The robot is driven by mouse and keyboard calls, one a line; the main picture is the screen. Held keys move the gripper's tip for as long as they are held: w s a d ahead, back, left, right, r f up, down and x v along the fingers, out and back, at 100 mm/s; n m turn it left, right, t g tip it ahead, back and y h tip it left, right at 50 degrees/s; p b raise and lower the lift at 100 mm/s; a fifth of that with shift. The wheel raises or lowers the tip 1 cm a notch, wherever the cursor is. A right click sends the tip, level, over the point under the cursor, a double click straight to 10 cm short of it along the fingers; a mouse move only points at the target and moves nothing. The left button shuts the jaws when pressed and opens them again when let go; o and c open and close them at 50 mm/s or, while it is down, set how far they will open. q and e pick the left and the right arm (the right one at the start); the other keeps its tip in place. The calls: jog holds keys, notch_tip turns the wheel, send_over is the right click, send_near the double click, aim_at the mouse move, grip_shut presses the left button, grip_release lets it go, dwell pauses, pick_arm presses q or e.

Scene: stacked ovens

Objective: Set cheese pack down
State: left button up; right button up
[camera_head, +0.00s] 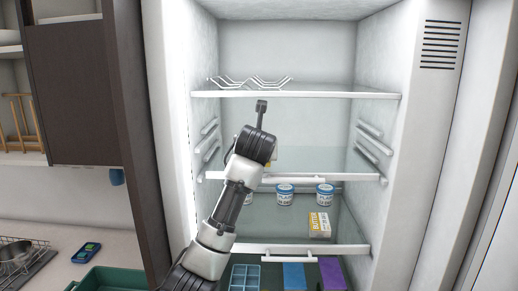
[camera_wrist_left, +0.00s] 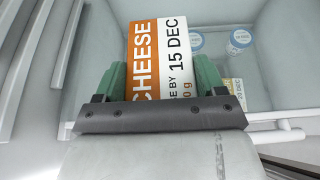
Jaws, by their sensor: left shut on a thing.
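The cheese pack (camera_wrist_left: 165,45) is an orange and white box lettered "CHEESE" and "15 DEC". In the left wrist view it stands between the two green fingers of my left gripper (camera_wrist_left: 163,80), which is shut on it. In the head view my left arm reaches into the open fridge, at the height of the middle shelf (camera_head: 325,179). There my own wrist hides most of the gripper and the pack; only a small pale edge shows. I cannot tell whether the pack touches a shelf. My right gripper is not in view.
A wire rack (camera_head: 250,82) sits on the upper shelf (camera_head: 330,94). Below the middle shelf, blue-lidded jars (camera_head: 285,195) and a butter pack (camera_head: 320,225) stand. The middle shelf's right part looks clear. Blue (camera_head: 294,276) and purple (camera_head: 331,272) items lie lower down.

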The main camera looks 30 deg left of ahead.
pick_arm(q)
jog(key=p+x, duration=0.2)
jog(key=x, duration=0.1)
jog(key=shift+w+r, duration=0.25)
jog(key=shift+a+f, duration=0.15)
jog(key=shift+f, duration=0.3)
jog(key=shift+s, duration=0.1)
jog(key=shift+f, duration=0.1)
jog(key=o, duration=1)
jog(key=shift+o, duration=0.2)
